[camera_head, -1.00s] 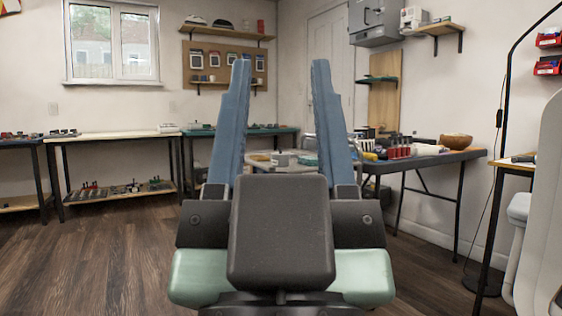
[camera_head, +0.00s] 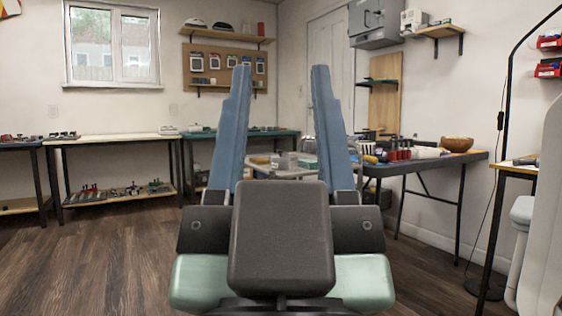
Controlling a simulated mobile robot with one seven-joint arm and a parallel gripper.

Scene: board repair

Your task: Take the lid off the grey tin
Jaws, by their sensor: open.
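My gripper (camera_head: 281,70) is open and empty in the middle of the head view. Its two blue fingers point up and away from me, wide apart, with nothing between them nearby. A small grey container (camera_head: 285,160), possibly the grey tin, stands far beyond the fingers on a light tray-like surface (camera_head: 262,166). It is too small to tell whether a lid is on it. My gripper's body hides what lies below it.
A dark table (camera_head: 425,165) at the right bears red bottles (camera_head: 401,150) and a wooden bowl (camera_head: 457,144). A white-topped bench (camera_head: 115,138) stands along the back left wall. A white chair (camera_head: 540,210) is at the right edge. The wooden floor (camera_head: 110,255) at the left is clear.

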